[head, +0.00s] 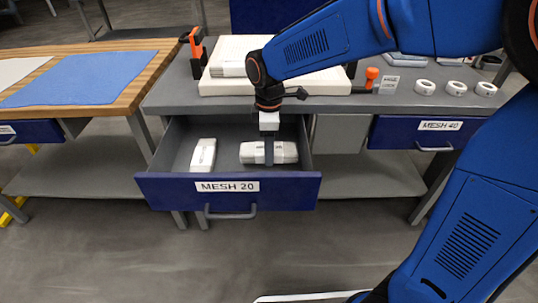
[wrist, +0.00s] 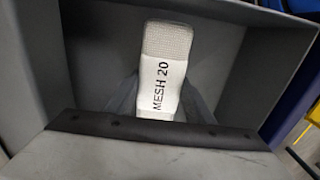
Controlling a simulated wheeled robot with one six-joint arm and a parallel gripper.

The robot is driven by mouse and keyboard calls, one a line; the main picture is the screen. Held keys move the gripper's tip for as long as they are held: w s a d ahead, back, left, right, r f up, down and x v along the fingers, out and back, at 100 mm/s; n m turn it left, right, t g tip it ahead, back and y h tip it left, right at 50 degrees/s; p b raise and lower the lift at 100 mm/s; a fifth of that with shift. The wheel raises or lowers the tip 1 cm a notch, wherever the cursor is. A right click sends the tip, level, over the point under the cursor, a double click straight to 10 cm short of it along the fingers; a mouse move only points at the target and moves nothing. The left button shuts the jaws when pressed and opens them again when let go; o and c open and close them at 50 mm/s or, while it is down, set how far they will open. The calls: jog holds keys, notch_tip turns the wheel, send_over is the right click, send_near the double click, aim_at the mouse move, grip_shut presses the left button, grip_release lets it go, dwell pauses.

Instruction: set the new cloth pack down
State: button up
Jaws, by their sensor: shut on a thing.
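A white cloth pack (head: 289,152) is inside the open MESH 20 drawer (head: 165,187), in its right half. My gripper (head: 268,155) reaches down into the drawer from above and is shut on this pack, one dark finger across its near side. In the wrist view the pack (wrist: 165,65) reads MESH 20 and sits between my two grey fingers (wrist: 160,98). Whether its underside touches the drawer floor I cannot tell. A second white pack (head: 203,155) lies in the left half of the drawer, apart from the held one.
The grey bench (head: 175,98) above the drawer carries a white slab (head: 225,88), an orange-handled tool (head: 196,45) and several white rings (head: 456,88). The MESH 40 drawer (head: 410,133) at right is shut. A wooden table (head: 150,70) with blue cloth (head: 85,78) stands at left.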

jog(key=shift+f, duration=1.35)
jog(key=shift+f, duration=0.15)
jog(key=o, duration=1.1)
